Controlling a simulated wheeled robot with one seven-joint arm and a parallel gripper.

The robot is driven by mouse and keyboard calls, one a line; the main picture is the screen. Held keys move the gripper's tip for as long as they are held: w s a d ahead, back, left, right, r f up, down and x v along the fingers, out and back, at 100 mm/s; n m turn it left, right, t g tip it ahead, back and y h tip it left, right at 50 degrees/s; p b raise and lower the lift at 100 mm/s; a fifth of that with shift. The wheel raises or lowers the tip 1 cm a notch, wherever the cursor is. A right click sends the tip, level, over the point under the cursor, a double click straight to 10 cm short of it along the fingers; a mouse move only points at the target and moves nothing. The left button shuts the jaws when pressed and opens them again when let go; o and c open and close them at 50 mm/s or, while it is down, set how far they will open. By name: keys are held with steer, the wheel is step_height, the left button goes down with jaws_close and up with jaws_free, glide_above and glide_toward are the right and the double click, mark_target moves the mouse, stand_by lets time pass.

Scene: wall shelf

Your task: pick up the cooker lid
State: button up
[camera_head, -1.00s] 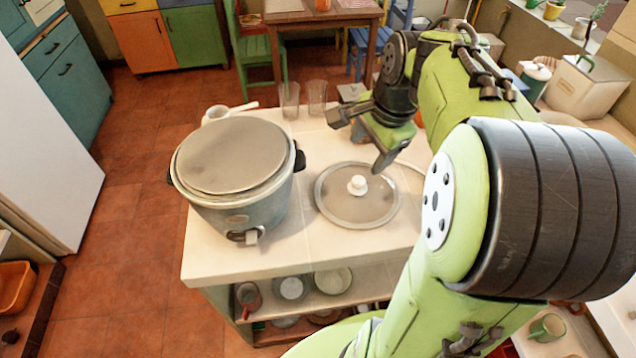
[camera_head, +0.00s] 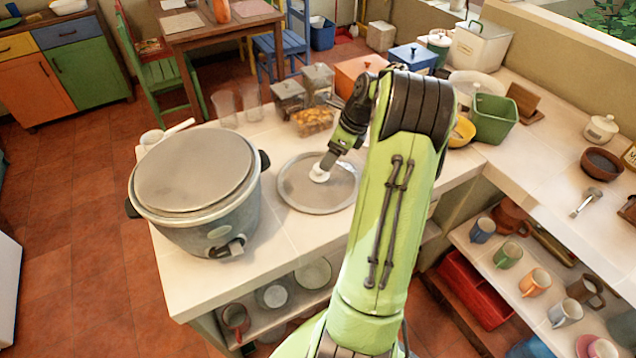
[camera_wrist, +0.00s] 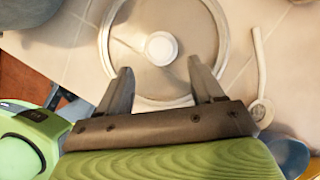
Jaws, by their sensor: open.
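The cooker lid (camera_head: 296,191) is a round, flat, greyish see-through disc with a pale rim and a white knob (camera_head: 319,174). It lies flat on the white counter, right of the grey cooker (camera_head: 205,215). My gripper (camera_head: 330,161) points down at the knob in the head view, and partly hides it. In the wrist view my gripper (camera_wrist: 160,70) is open, with nothing between its fingers. There the lid (camera_wrist: 193,30) lies beyond the fingertips, and its knob (camera_wrist: 161,48) is roughly centred between them. I cannot tell the exact height of the fingertips above the lid.
Two clear glasses (camera_head: 225,108) and some clear containers (camera_head: 314,121) stand behind the lid. A green bin (camera_head: 493,119) stands on the counter to the right. A pale spoon-like utensil (camera_wrist: 259,72) lies right of the lid in the wrist view. Shelves below hold mugs.

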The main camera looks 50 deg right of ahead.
mark_target(319, 174)
steer(key=b+x, duration=0.1)
steer(key=x, duration=0.5)
steer(key=shift+w+a+f+b, duration=0.1)
steer(key=shift+w+b, duration=0.2)
steer(key=shift+s, duration=0.1)
steer(key=shift+c, duration=0.6)
jaws_close()
